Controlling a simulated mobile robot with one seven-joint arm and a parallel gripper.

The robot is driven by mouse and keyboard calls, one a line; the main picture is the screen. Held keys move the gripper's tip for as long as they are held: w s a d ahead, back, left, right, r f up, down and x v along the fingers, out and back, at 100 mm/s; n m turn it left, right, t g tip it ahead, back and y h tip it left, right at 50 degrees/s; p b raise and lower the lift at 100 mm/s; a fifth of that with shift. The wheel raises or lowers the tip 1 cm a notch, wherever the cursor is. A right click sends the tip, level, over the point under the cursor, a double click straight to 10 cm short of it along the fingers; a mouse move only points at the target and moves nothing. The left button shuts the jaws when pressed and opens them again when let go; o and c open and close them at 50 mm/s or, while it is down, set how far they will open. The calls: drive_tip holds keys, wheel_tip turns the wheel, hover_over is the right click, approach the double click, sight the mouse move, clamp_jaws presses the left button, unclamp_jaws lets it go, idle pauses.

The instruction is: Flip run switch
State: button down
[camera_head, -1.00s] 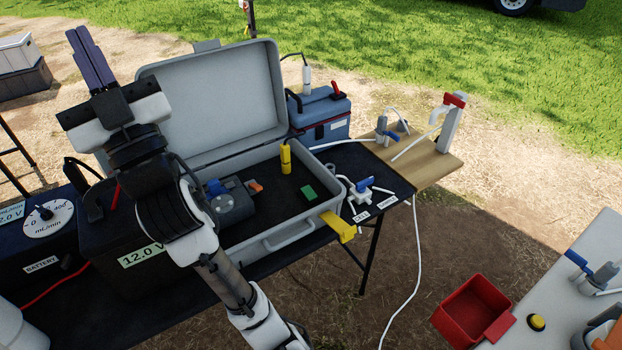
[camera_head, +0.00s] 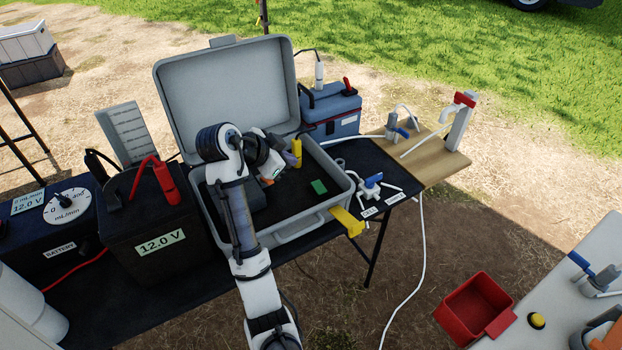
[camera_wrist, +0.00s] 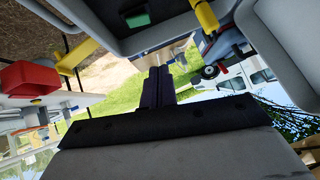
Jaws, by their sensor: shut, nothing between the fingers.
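In the head view my gripper (camera_head: 291,159) is over the open grey case (camera_head: 290,228), close to the yellow upright piece (camera_head: 297,147); I cannot tell whether they touch. In the wrist view its dark fingers (camera_wrist: 157,76) are together with nothing between them. The grey pump unit in the case is mostly hidden behind my arm. A small orange part (camera_head: 268,181) shows just below my gripper. No part is clearly marked as the run switch.
A black battery box (camera_head: 152,219) labelled 12.0 V, with a red handle-like part, stands left of the case. The raised lid (camera_head: 222,95) is behind my arm. A green block (camera_head: 319,186) lies in the case. A yellow bracket (camera_head: 346,222) juts from its front edge.

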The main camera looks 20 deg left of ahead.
drive_tip(key=shift+s+d+f+m+g+h, duration=0.3)
drive_tip(key=shift+s+d+f+m+g, duration=0.1)
drive_tip(key=shift+f, duration=0.1)
drive_tip(key=shift+w, duration=0.1)
drive_tip(key=p, duration=0.3)
approach(319, 182)
drive_tip(key=w+d, duration=0.2)
drive_tip(key=w, duration=0.1)
drive_tip(key=shift+d+r, duration=0.1)
drive_tip(key=shift+d, duration=0.25)
drive_tip(key=f, duration=0.1)
drive_tip(key=f+p, duration=0.1)
drive_tip(key=shift+w+a+f, duration=0.15)
drive_tip(key=shift+a+f, duration=0.05)
drive_tip(key=shift+f, duration=0.1)
drive_tip(key=shift+w+a+f+p, duration=0.15)
drive_tip(key=shift+f+p, duration=0.15)
drive_tip(key=shift+f, duration=0.5)
